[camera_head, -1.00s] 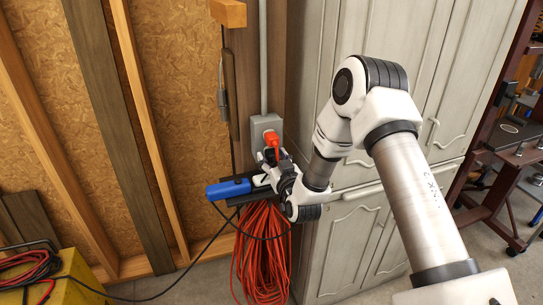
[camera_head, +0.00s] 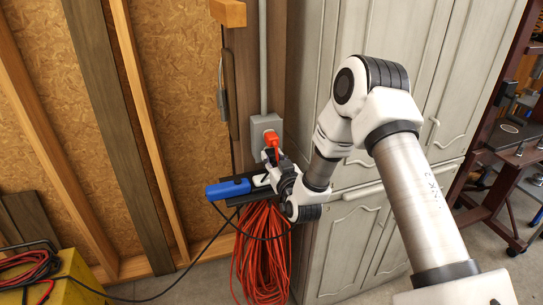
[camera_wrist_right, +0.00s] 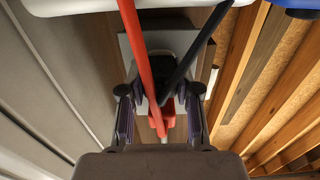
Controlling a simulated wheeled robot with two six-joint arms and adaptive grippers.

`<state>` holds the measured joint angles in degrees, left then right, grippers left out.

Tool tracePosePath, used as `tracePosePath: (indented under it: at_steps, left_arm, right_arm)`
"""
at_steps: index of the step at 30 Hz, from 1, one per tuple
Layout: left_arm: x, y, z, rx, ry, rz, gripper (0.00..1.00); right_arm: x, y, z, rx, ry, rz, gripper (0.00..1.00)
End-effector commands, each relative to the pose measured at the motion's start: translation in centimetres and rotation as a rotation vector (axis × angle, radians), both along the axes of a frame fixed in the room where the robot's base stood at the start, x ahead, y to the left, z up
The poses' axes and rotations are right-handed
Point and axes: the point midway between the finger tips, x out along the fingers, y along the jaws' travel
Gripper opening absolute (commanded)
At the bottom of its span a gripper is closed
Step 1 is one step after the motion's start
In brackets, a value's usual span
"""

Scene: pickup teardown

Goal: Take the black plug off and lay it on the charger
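The black plug (camera_wrist_right: 160,72) appears as a dark shape in front of the grey outlet plate in the right wrist view, with a black cord rising to the upper right. My right gripper (camera_wrist_right: 160,100) is open around the plug area, its fingers on either side. It also shows in the head view (camera_head: 273,160), just below the grey outlet box (camera_head: 262,124); there the gripper hides the black plug. A yellow case (camera_head: 78,287) at lower left carries red and black cables and appears to be the charger. My left gripper is out of view.
An orange plug (camera_head: 271,139) sits in the outlet, close to the gripper. Coiled orange cord (camera_head: 262,255) hangs below. A grey cabinet (camera_head: 345,240) stands right. A black cable (camera_head: 165,292) runs across the floor.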

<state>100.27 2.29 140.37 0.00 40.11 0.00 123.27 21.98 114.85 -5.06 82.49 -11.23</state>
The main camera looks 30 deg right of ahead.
Motion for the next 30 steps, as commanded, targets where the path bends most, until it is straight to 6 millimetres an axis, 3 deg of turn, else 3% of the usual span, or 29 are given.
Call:
tracePosePath:
  at_steps: [30]
  left_arm:
    - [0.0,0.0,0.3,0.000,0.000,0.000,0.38]
  right_arm:
    - [-3.4,0.8,0.0,0.000,0.000,0.000,0.00]
